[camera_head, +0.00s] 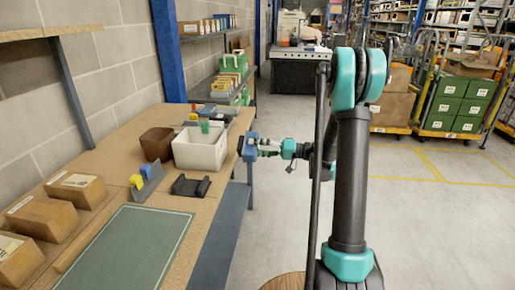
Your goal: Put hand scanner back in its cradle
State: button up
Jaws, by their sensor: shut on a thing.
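My gripper (264,147) is at the right edge of the workbench, in the middle of the view. It is shut on a blue, dark-ended thing (249,148), which looks like the hand scanner. It is held just right of the white bin. A low black holder (190,186) lies on the bench in front of the white bin, left of and nearer than my gripper. It looks like the cradle and appears empty. The fingertips are small here, and their exact grip on the scanner is hard to make out.
The bench (110,165) bears a white bin (202,149), a brown bin (157,144), a grey-blue stand with yellow (149,181), a green mat (124,250) and several cardboard boxes (45,219). Loaded trolleys (455,100) stand right. The floor (430,225) right of my arm is clear.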

jog(key=w+d+f+m+t+h, duration=0.1)
jog(key=w+d+m+t+h, duration=0.1)
jog(key=w+m+t+h, duration=0.3)
jog(key=w+d+m+t+h, duration=0.2)
jog(key=w+d+t, duration=0.1)
jog(key=w, duration=0.4)
jog(key=w+d+m+t+h, duration=0.1)
jog(key=w+d+m+h, duration=0.3)
jog(key=d+m+h, duration=0.3)
jog(key=d+h, duration=0.2)
jog(key=d, duration=0.1)
jog(key=shift+w+f+t, duration=0.15)
jog(key=shift+f+t, duration=0.15)
jog(key=shift+f, duration=0.1)
